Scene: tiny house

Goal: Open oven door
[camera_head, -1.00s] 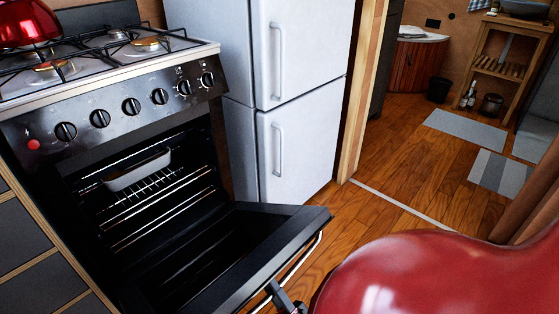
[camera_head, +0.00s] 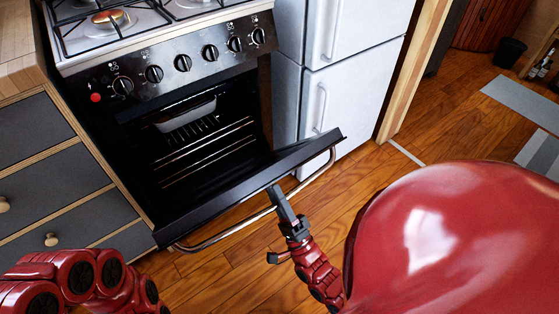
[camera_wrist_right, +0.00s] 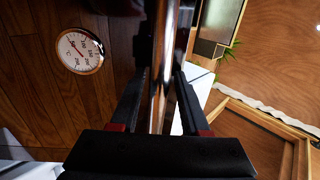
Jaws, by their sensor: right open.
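The oven (camera_head: 190,70) stands at the upper left in the head view, with a black knob panel. Its door (camera_head: 235,182) hangs partly open, hinged at the bottom, and the dark cavity with racks and a pan (camera_head: 186,114) shows behind it. The silver bar handle (camera_head: 222,236) runs along the door's outer side. My right gripper (camera_head: 277,198) is at the middle of the handle. In the right wrist view the bar (camera_wrist_right: 160,60) runs between the two open fingers (camera_wrist_right: 161,78); contact cannot be told. My left arm shows at the lower left; its gripper is out of frame.
A white fridge (camera_head: 345,85) stands right of the oven, and grey drawers (camera_head: 55,190) stand left. The wooden floor (camera_head: 430,140) is clear in front of the fridge. A grey mat (camera_head: 520,100) lies farther right. The wrist view shows a round dial (camera_wrist_right: 80,51).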

